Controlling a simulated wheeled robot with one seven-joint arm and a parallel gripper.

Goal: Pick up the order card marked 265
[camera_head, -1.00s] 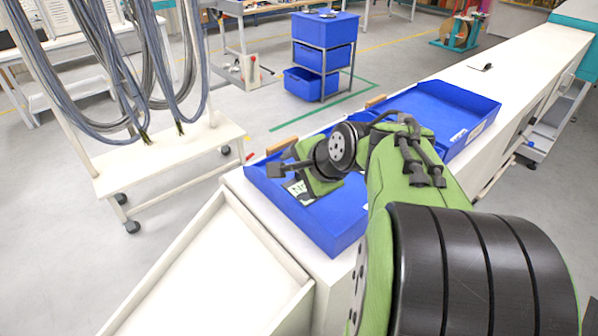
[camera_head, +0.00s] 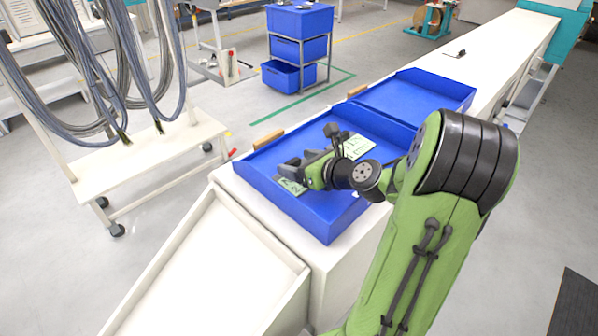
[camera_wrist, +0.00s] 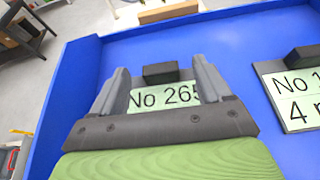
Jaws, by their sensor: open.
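The order card marked "No 265" (camera_wrist: 165,97) is pale green and lies in the near blue tray (camera_head: 310,212). A dark block (camera_wrist: 160,72) stands at its upper edge. My gripper (camera_wrist: 161,68) is open, with one finger on each side of the card and the block. It hides the card's lower part in the wrist view. In the head view the card (camera_head: 292,186) shows partly beside my gripper (camera_head: 291,170). I cannot tell whether the fingers touch anything.
Another pale green card (camera_wrist: 298,100) with its own dark block lies to the right in the same tray, its number cut off. A second blue tray (camera_head: 440,85) stands behind on the white bench. A cable rack (camera_head: 150,155) stands at left, and a white chute (camera_head: 215,265) in front.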

